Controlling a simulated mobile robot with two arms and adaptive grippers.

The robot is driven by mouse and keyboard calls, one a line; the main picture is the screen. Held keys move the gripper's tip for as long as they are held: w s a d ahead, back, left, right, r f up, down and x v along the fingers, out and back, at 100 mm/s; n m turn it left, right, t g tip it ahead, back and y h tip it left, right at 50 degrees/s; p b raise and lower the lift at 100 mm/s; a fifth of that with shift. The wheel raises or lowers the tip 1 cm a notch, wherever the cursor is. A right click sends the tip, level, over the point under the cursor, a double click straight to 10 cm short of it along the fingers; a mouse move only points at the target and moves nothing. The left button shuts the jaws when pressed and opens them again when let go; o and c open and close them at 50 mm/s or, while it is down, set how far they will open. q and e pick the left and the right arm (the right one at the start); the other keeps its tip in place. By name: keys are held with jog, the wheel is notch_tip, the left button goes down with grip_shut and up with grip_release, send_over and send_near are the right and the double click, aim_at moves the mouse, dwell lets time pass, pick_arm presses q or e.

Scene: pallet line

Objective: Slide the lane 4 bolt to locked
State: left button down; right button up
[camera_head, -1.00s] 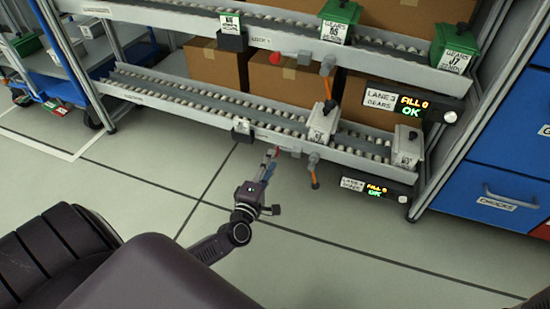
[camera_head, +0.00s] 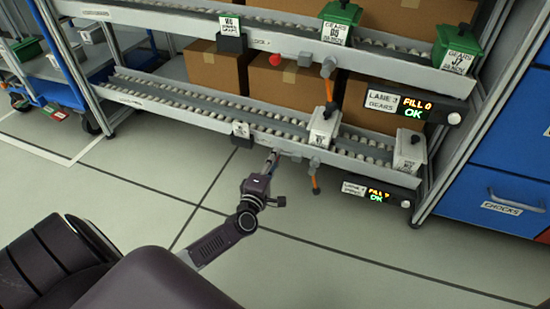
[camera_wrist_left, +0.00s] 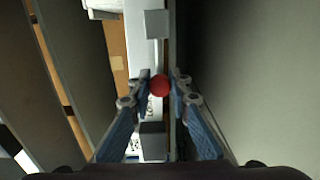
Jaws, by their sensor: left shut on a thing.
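The lower lane (camera_head: 215,122) is a roller track with a grey front rail. Grey blocks show on the rail above and below the knob in that view. In the head view the gripper hides the knob. My right gripper is not in view.
White bins (camera_head: 323,127) stand on the lower lane. A display (camera_head: 380,191) hangs below its right end. The upper lane carries green bins (camera_head: 340,22), a red knob (camera_head: 275,60) and a Lane 3 display (camera_head: 412,104). Blue drawers (camera_head: 505,205) stand at right. The floor in front is clear.

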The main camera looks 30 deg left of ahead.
pick_arm(q)
jog(key=d, duration=0.2)
jog(key=w+d+p, duration=0.1)
jog(key=d, duration=0.2)
dwell(0.3)
jog(key=c, duration=1.8)
grip_release()
jog(key=shift+a, duration=0.15)
